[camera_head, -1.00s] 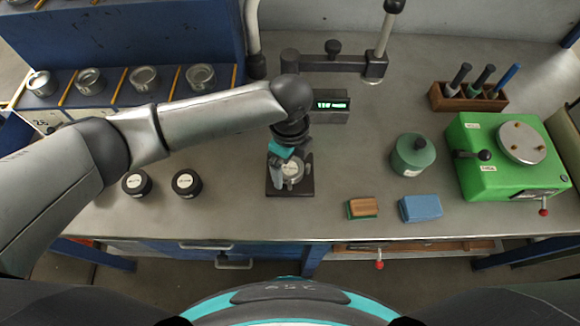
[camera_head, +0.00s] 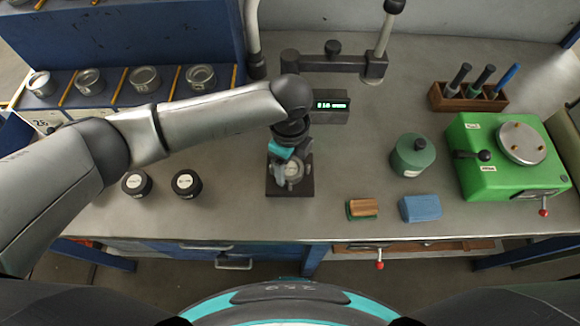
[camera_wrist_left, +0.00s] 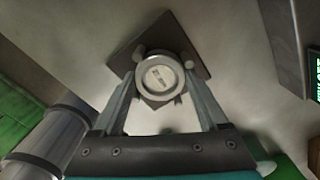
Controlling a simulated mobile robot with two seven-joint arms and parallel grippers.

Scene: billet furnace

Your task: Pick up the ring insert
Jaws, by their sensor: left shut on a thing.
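My left gripper (camera_head: 287,172) reaches down from the left and is shut on the ring insert. In the left wrist view the two fingers of my left gripper (camera_wrist_left: 160,80) touch its sides. Whether it still rests on the plate is hard to tell. My right gripper is not in view.
A small display box (camera_head: 331,105) stands just behind. Two black round pieces (camera_head: 187,182) lie to the left. A green jar (camera_head: 412,155), a wooden brush (camera_head: 362,208), a blue block (camera_head: 420,208) and a green machine (camera_head: 505,155) are to the right. Bench in front is clear.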

